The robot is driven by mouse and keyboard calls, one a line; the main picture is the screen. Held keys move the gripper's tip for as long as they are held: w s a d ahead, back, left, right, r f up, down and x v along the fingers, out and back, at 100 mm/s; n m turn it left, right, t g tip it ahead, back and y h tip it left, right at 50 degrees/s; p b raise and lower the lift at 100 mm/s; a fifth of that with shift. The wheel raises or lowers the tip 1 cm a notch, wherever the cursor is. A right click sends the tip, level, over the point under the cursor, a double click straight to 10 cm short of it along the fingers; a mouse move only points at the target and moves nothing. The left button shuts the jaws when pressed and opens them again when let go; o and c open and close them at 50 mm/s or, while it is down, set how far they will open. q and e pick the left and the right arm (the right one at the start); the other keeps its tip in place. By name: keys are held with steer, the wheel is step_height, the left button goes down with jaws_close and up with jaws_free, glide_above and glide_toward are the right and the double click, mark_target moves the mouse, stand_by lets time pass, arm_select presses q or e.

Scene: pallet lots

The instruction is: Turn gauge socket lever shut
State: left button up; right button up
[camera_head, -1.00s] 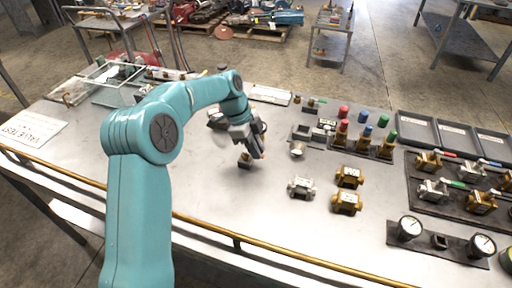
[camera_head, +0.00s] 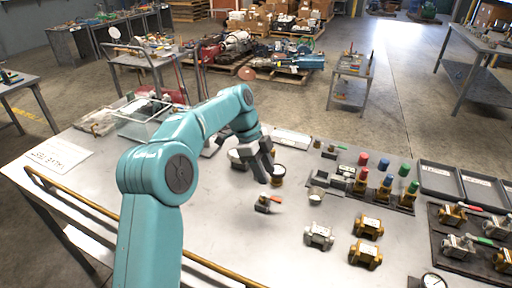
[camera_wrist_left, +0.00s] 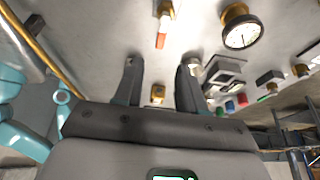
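A small brass valve with a red-orange lever (camera_head: 267,203) stands on the table just in front of my left gripper. It also shows at the top of the left wrist view (camera_wrist_left: 162,25), its lever pointing toward the gripper side. A round brass gauge with a white dial (camera_wrist_left: 240,28) is beside it; part of a dial (camera_head: 278,169) shows behind the gripper in the head view. My left gripper (camera_head: 265,178) is above the table, apart from the valve. In the wrist view its fingers (camera_wrist_left: 159,75) are spread with nothing held between them. My right gripper is not in view.
Silver (camera_head: 318,235) and brass valve bodies (camera_head: 366,252) stand to the right. A rack of coloured plugs (camera_head: 388,192), grey trays (camera_head: 440,180) and a lever-valve board (camera_head: 445,250) lie further right. A brass rail (camera_head: 90,215) runs along the front edge. Table left of the valve is clear.

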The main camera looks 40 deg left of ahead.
arm_select(q)
steer(key=p+v, duration=0.2)
steer(key=v, duration=0.6)
steer(key=shift+r, duration=0.2)
steer(key=shift+a, duration=0.1)
